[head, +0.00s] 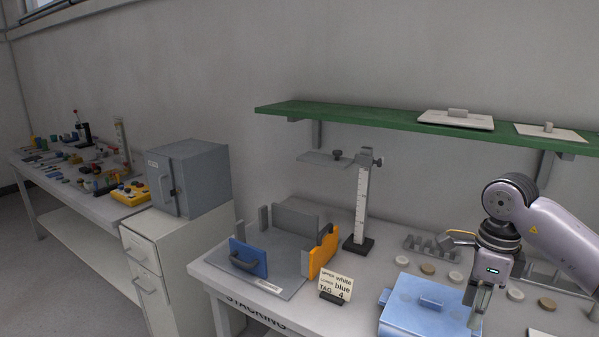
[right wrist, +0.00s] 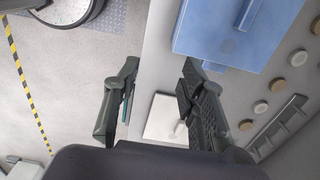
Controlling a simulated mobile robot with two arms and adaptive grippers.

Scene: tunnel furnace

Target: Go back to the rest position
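My right gripper (head: 476,298) is at the right of the head view, in front of the blue lidded box (head: 428,303) and partly covering its right side. In the right wrist view the two dark fingers of the right gripper (right wrist: 159,78) are spread apart with nothing between them. The blue box (right wrist: 235,30) shows at the top of that view, with a raised handle bar, apart from the fingers. My left gripper is not in either view.
A tag card (head: 337,283), a tray with blue and orange end walls (head: 289,290) and a height stand (head: 361,205) are on the bench. Several round discs (right wrist: 261,107) lie beside the box. A green shelf (head: 390,124) hangs above. Open floor (right wrist: 60,100) lies beside the bench.

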